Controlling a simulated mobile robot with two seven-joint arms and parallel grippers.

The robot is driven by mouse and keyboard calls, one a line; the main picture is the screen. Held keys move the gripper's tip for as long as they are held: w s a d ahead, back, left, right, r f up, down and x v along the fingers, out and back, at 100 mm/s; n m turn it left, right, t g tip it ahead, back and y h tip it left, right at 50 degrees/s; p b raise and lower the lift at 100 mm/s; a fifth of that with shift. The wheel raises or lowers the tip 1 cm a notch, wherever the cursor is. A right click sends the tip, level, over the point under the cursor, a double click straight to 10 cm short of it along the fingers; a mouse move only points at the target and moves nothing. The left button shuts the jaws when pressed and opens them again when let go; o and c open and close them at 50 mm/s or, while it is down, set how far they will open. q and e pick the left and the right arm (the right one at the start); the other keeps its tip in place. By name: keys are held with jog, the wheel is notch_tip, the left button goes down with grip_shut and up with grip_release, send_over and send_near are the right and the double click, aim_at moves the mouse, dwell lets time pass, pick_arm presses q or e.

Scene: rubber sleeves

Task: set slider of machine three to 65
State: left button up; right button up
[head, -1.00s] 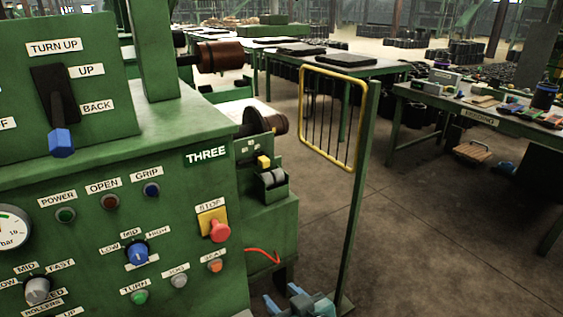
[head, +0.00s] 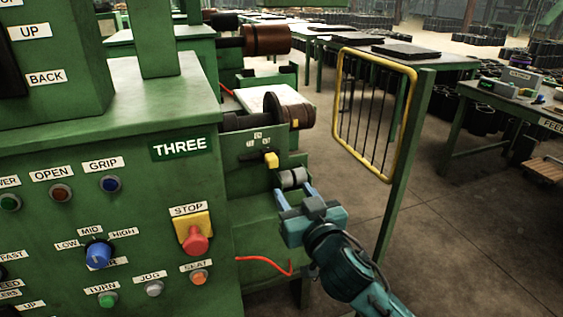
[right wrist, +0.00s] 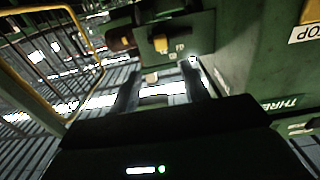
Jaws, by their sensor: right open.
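Machine three is the green cabinet with the THREE plate (head: 179,148). On a green panel at its right side is the yellow slider knob (head: 271,160), with small white scale labels (head: 258,139) above it, too small to read in the head view. The yellow knob also shows in the right wrist view (right wrist: 160,44), beyond the fingers. My right gripper (head: 297,192) is open and empty, below and to the right of the knob and apart from it. Its two dark fingers (right wrist: 160,84) show spread in the right wrist view. My left gripper is out of view.
A red STOP button (head: 196,240) is on the cabinet front. A yellow-framed guard (head: 411,90) on a green post stands to the right. A red cable (head: 268,264) hangs below.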

aim_at(274, 163)
jog(key=x, duration=1.2)
jog(key=shift+w+a, duration=0.2)
jog(key=shift+w, duration=0.1)
jog(key=shift+c, duration=0.4)
grip_shut()
